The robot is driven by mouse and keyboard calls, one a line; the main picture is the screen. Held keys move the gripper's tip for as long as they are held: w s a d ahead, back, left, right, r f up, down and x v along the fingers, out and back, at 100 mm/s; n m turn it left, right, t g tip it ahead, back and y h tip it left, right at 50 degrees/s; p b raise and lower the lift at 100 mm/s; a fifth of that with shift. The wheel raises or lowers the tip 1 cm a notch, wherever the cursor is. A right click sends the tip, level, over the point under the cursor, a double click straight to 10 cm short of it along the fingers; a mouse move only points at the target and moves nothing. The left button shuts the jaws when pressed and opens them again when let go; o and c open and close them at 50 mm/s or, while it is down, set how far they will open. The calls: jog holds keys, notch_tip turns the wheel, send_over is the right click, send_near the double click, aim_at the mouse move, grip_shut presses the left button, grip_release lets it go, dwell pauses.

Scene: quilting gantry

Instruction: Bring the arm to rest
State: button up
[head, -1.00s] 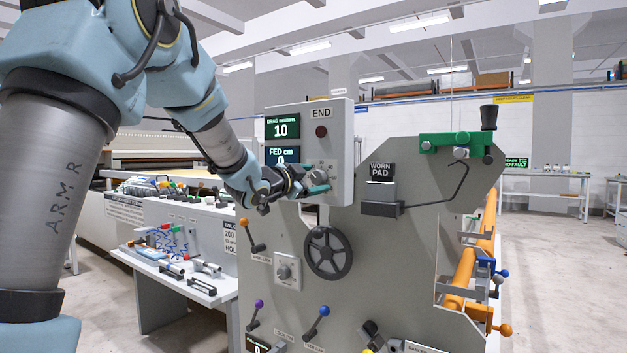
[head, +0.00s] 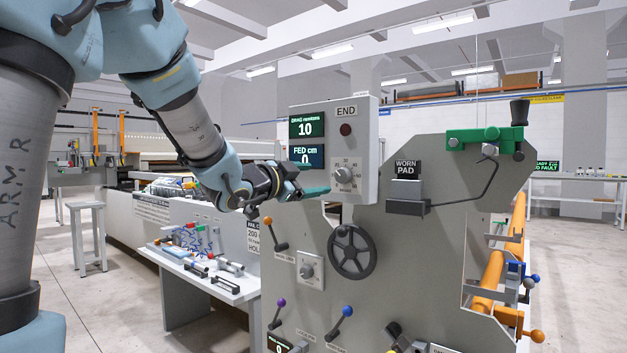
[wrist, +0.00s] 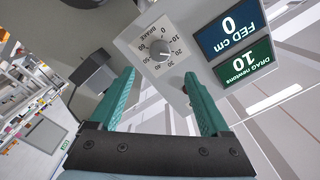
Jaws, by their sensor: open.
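My arm reaches in from the left of the head view. My gripper (head: 308,192) is beside the panel with the brake dial (head: 343,175), just left of the dial. In the wrist view the two green fingers (wrist: 158,98) are spread apart with nothing between them. The dial (wrist: 160,52) is beyond the fingertips there, apart from them. Its pointer sits near the 20 to 30 marks. The drag display (head: 308,126) reads 10 and the fed display (head: 308,156) reads 0.
A handwheel (head: 351,252), an orange-knobbed lever (head: 273,233) and a worn pad box (head: 407,190) are on the grey machine plate. A green clamp (head: 485,138) sits at its top right. A side table (head: 222,287) holds tools. Floor at the lower left is clear.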

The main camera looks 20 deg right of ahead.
jog(key=w+a+f+n+t+y, duration=0.1)
jog(key=w+a+f+n+y, duration=0.2)
jog(key=a+f+n+y, duration=0.35)
jog(key=w+a+f+n+t+y, duration=0.1)
jog(key=w+a+f+n+y, duration=0.15)
jog(key=a+f, duration=0.7)
jog(key=s+a+f+n+g+y, duration=0.35)
jog(key=a+f+n, duration=0.2)
jog(key=a, duration=0.45)
jog(key=s+a+f+n+g+y, duration=0.25)
jog(key=s+a+f, duration=0.25)
jog(key=s, duration=0.3)
jog(key=s+a+f+n+g+y, duration=0.1)
jog(key=s+a+f+n+g, duration=0.3)
jog(key=s, duration=0.5)
notch_tip(320, 180, up, 13)
jog(key=m+p, duration=0.1)
jog(key=p, duration=1.2)
jog(key=shift+w+m+t, duration=0.3)
jog(key=shift+w+t, duration=0.1)
jog(key=shift+f, duration=0.15)
